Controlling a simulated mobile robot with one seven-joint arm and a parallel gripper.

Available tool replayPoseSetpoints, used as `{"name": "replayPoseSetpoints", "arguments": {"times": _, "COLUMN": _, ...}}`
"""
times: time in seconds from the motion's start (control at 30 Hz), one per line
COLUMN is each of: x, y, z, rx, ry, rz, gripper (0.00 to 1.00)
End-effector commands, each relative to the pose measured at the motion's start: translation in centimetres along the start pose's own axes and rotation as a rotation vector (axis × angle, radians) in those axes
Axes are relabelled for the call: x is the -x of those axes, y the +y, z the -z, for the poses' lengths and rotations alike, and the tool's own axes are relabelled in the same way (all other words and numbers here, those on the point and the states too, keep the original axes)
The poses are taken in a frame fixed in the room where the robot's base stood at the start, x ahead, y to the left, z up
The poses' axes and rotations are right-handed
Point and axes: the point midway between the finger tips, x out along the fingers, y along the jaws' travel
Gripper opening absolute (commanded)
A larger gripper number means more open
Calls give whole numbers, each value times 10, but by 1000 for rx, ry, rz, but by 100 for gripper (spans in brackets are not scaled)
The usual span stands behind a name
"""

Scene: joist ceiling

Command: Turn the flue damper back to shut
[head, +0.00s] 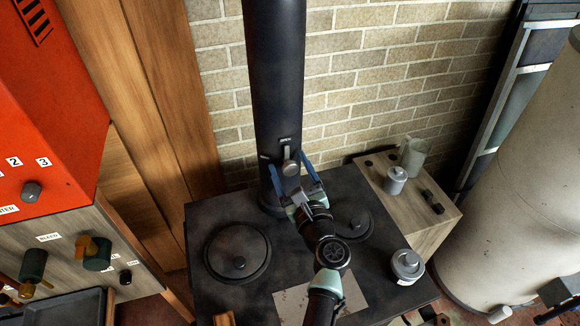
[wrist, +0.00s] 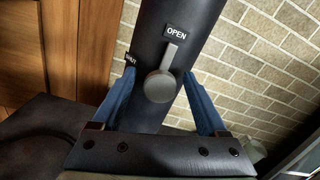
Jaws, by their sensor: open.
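The flue damper is a grey round knob with a short lever (wrist: 160,88) on the front of the dark flue pipe (head: 276,80). Its lever points up at the OPEN label (wrist: 176,32). A second label (wrist: 128,59), partly hidden by a finger and hard to read, sits to the left on the pipe. In the head view the damper (head: 290,168) shows between my fingers. My gripper (wrist: 159,76) is open, with one blue finger on each side of the knob. It holds nothing; I cannot tell whether a finger touches the knob.
The pipe rises from a dark stove top (head: 215,215) with a round lid (head: 238,254) on the left and a smaller lid (head: 353,223). A lidded grey canister (head: 407,265) stands at the right. A brick wall (head: 365,60) is behind. A red cabinet (head: 45,120) stands left.

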Motion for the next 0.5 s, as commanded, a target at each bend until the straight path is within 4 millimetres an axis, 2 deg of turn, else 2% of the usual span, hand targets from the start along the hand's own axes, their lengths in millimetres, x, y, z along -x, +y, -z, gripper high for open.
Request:
{"name": "replayPoseSetpoints", "arguments": {"times": 0.27, "x": -1, "y": 0, "z": 0, "rx": 1, "ry": 0, "rz": 1, "gripper": 76}}
{"name": "replayPoseSetpoints", "arguments": {"times": 0.37, "x": -1, "y": 0, "z": 0, "rx": 1, "ry": 0, "rz": 1, "gripper": 62}}
{"name": "replayPoseSetpoints", "arguments": {"times": 0.5, "x": -1, "y": 0, "z": 0, "rx": 1, "ry": 0, "rz": 1, "gripper": 36}}
